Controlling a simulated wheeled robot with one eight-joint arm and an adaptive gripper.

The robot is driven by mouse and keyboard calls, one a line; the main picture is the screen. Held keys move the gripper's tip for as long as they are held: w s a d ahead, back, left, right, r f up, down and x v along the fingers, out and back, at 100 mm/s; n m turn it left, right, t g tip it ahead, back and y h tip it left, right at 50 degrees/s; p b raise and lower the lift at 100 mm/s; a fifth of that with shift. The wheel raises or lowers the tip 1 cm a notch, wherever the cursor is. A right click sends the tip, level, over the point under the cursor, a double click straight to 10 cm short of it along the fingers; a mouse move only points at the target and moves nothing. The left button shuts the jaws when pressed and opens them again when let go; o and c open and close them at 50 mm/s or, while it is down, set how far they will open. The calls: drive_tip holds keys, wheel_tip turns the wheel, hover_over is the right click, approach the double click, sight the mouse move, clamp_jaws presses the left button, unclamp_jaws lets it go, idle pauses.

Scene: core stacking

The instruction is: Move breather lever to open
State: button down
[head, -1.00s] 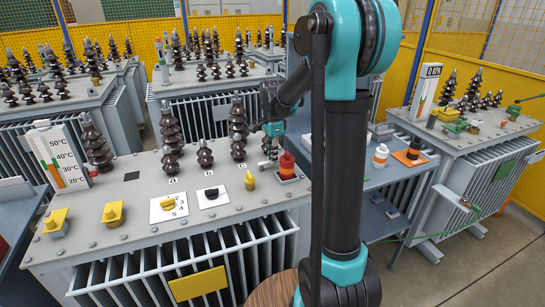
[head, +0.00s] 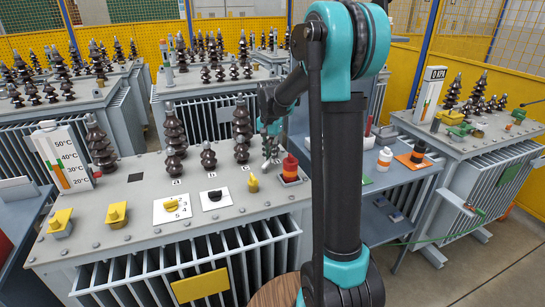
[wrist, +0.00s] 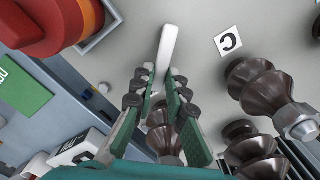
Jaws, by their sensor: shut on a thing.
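The pale grey-white lever (wrist: 166,48) is a slim bar in the wrist view, standing out from the grey transformer top. My gripper (wrist: 160,84) is shut on it, with its green-backed fingers on both sides. In the head view my gripper (head: 270,143) is over the right part of the nearest transformer (head: 135,215), just left of a red and orange breather-like part (head: 290,167). That part also shows large at the upper left of the wrist view (wrist: 68,22). The lever's base and lower end are partly hidden by the fingers.
Brown ribbed insulators (head: 242,122) stand close left of my gripper; they also show at right in the wrist view (wrist: 258,85). A yellow valve (head: 253,184) stands in front. A blue-grey bench (head: 390,180) with small parts lies to the right.

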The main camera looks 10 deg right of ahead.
drive_tip(key=n, duration=0.1)
drive_tip(key=a+n, duration=0.1)
drive_tip(key=n, duration=0.2)
drive_tip(key=shift+w+a+n, duration=0.3)
drive_tip(key=shift+w+a, duration=0.05)
drive_tip(key=shift+w, duration=0.05)
drive_tip(key=shift+a+n, duration=0.45)
drive_tip(key=shift+n, duration=0.7)
drive_tip(key=shift+a+n, duration=0.45)
drive_tip(key=shift+n, duration=0.7)
drive_tip(key=c, duration=1.5)
unclamp_jaws()
drive_tip(key=shift+c, duration=0.2)
drive_tip(key=shift+r, duration=0.1)
wheel_tip(320, 180, up, 12)
